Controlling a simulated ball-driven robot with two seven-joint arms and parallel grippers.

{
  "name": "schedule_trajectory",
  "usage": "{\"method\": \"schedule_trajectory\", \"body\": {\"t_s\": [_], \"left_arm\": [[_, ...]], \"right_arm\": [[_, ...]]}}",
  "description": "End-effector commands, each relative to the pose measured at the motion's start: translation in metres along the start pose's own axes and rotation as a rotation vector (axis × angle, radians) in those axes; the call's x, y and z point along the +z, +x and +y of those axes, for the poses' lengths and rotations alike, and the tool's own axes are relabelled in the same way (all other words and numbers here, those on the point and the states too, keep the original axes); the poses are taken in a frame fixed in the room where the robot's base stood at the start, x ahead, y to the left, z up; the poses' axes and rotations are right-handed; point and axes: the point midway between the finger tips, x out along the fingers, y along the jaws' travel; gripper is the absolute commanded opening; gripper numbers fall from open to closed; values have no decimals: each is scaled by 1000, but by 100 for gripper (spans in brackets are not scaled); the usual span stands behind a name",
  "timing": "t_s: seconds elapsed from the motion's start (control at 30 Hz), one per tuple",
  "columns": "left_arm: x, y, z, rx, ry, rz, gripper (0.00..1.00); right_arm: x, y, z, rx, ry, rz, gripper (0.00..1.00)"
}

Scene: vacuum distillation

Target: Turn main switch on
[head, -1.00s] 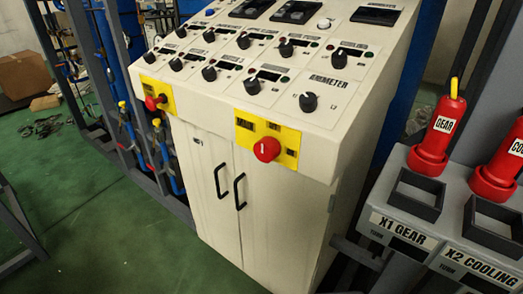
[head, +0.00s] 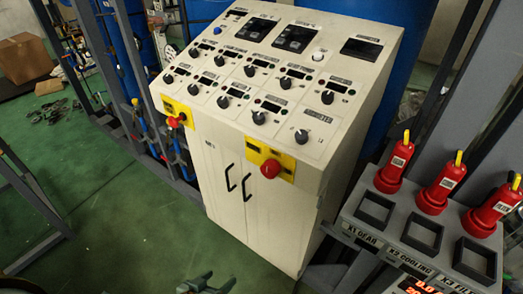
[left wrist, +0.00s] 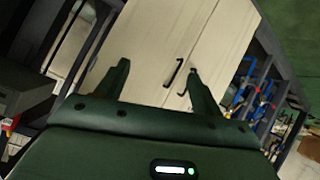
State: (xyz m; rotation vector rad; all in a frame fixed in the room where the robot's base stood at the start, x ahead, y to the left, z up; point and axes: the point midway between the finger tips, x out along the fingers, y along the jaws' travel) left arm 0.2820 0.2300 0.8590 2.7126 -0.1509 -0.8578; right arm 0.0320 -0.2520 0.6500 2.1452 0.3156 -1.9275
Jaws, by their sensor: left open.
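The cream control console (head: 325,185) stands mid-view in the head view. Its front edge has two red rotary switches on yellow plates: one at the right (head: 270,168), one at the left (head: 173,122). I cannot read which plate is labelled main. My left gripper (head: 208,283) shows only partly at the bottom edge, low in front of the console and apart from it. In the left wrist view its two dark green fingers (left wrist: 157,68) are spread and empty, facing the console's doors (left wrist: 165,45). My right gripper is out of view.
Several black knobs and displays cover the sloped panel (head: 252,98). Black door handles (head: 247,187) project from the front. At the right, a grey rack (head: 395,228) holds red plugs (head: 440,187). Blue pipework and frames stand at the left. Green floor (head: 110,215) is free in front.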

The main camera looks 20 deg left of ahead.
Motion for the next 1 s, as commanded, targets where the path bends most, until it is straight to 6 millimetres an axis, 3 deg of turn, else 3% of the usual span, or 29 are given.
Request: {"method": "schedule_trajectory", "body": {"t_s": [0.03,0.1,0.2,0.3,0.43,0.57,1.0], "left_arm": [[-59,-15,26,56,-79,103,67],[-118,-28,54,141,-205,233,67],[-178,-45,82,258,-371,373,67],[-213,-60,96,345,-517,455,67],[-219,-56,96,366,-599,465,67],[-230,-39,100,367,-597,466,67],[-283,51,121,364,-593,462,67]], "right_arm": [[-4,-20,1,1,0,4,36],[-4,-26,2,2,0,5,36],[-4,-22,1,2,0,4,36],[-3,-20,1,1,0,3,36],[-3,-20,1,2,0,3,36],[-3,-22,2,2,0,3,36],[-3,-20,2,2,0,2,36]]}}
